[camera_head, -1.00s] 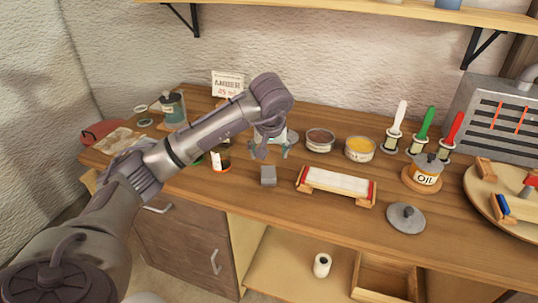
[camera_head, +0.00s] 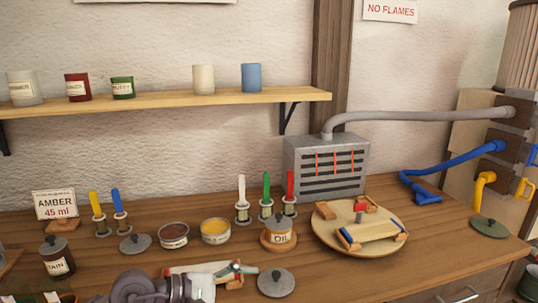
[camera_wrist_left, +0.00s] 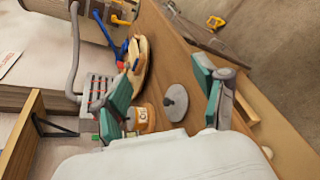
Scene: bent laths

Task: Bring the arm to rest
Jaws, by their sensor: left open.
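My left arm (camera_head: 150,288) comes in at the bottom of the head view, low over the bench front. Its gripper (camera_head: 243,272) points right, in front of the oil tin and beside a grey knobbed lid (camera_head: 276,282). In the left wrist view the two teal fingers (camera_wrist_left: 164,80) are spread apart with nothing held between them. The same lid (camera_wrist_left: 175,102) shows between and beyond them. My right gripper does not show.
The wooden bench (camera_head: 370,285) is clear at the front right. An oil tin (camera_head: 280,232), an open yellow tin (camera_head: 215,231) and an open brown tin (camera_head: 174,236) stand behind the arm. A round board (camera_head: 330,240) with a lath form and a grey vented box (camera_head: 325,165) stand further right.

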